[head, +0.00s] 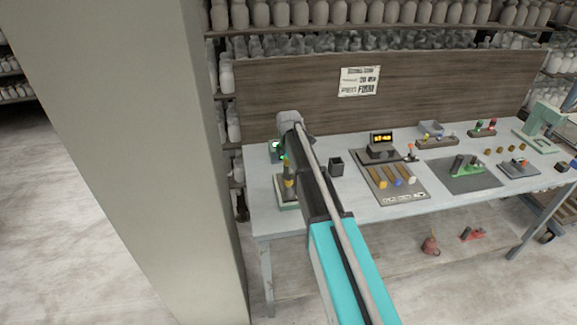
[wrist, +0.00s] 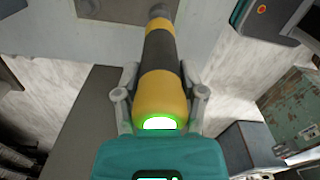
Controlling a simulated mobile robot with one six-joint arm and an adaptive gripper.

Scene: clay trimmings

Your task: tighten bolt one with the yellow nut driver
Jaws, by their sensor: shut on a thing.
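My gripper (wrist: 160,98) is shut on the yellow nut driver (wrist: 162,92), a yellow and black tool with a green light glowing at its near end. In the wrist view, its grey tip (wrist: 159,11) points away from me, over a pale grey surface. In the head view, the driver (head: 289,183) shows small and upright below my wrist, above a pale green-edged block (head: 287,206) at the table's left end. My arm partly hides this spot. I cannot make out bolt one or whether the tip touches anything.
The grey workbench (head: 350,204) carries a dark square cup (head: 336,165), a tray with several coloured handles (head: 405,197), an orange-lit display (head: 381,138) and a green fixture on a dark mat (head: 484,182). A wide pillar (head: 125,140) stands left. A wooden board (head: 290,92) backs the bench.

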